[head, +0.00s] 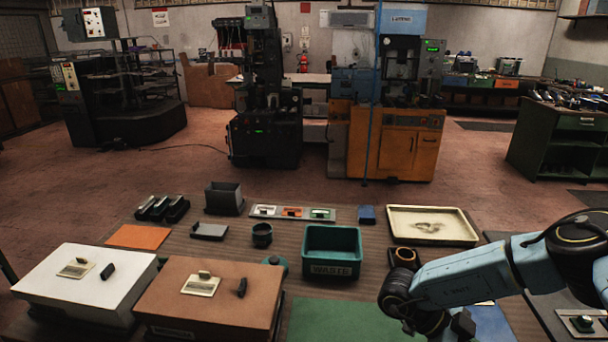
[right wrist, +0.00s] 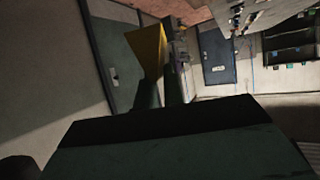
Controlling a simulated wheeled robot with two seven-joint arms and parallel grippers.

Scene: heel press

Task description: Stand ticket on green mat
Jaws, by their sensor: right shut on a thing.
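The green mat (head: 340,322) lies flat at the front middle of the table in the head view, partly cut off by the lower edge and bare where it shows. My right gripper (right wrist: 163,92) is shut on a yellow ticket (right wrist: 147,48), which stands out beyond the fingertips in the right wrist view. In the head view my right wrist is at the mat's right edge, over the border with a blue mat (head: 493,323); the gripper is mostly hidden there. My left gripper is not in view.
A teal waste bin (head: 332,252) stands behind the green mat. A brown lidded box (head: 240,280) and a white one (head: 75,262) stand to its left. A dark round cup (head: 404,256) and a cream tray (head: 432,209) are behind my right wrist. An orange mat (head: 138,236) lies at the left.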

